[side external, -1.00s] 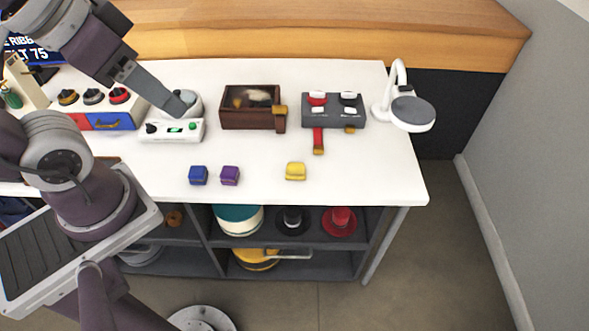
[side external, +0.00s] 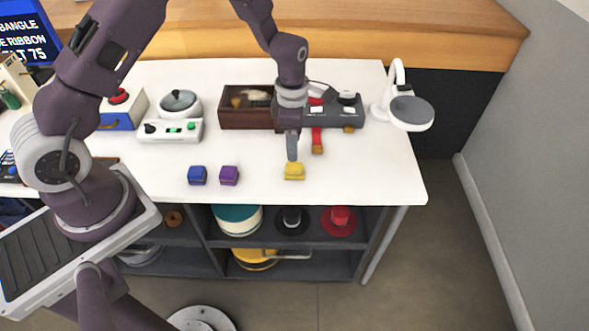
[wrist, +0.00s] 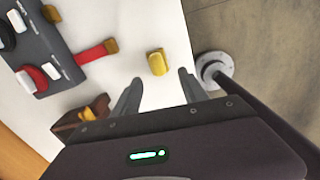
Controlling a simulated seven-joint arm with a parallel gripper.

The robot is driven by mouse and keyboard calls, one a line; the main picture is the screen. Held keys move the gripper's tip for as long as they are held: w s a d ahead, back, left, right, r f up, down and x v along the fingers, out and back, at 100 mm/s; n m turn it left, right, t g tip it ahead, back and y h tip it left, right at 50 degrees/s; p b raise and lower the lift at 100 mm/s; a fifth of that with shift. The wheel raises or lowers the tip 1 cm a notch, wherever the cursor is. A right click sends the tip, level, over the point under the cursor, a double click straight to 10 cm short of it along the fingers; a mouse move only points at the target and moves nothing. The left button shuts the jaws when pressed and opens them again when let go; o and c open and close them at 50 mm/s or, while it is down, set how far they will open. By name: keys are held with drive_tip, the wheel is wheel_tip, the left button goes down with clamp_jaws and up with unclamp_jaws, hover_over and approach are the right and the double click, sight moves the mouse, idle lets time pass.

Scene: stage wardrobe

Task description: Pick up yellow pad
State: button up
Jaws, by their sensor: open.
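The yellow pad (side external: 294,172) lies near the front edge of the white table (side external: 370,180), at the right of the row of small pads. My gripper (side external: 292,158) points down just above and behind it in the side external view. In the wrist view the yellow pad (wrist: 156,63) lies on the table beyond my gripper's fingertips (wrist: 160,80), roughly between their lines. The two fingers are spread apart with nothing between them.
A blue pad (side external: 197,175) and a purple pad (side external: 229,175) lie to the left. Behind are a brown box (side external: 235,118), a grey block with a red strap (side external: 317,138), and a white lamp (side external: 409,112). The table right of the yellow pad is clear.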

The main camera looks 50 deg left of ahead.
sight(295, 164)
drive_tip(key=shift+n, duration=0.5)
drive_tip(key=f, duration=0.9)
drive_tip(key=shift+w+a+f, duration=0.1)
drive_tip(key=shift+w+a, duration=0.05)
drive_tip(key=shift+w, duration=0.15)
clamp_jaws()
wheel_tip(295, 164, up, 10)
drive_tip(key=shift+r, duration=0.1)
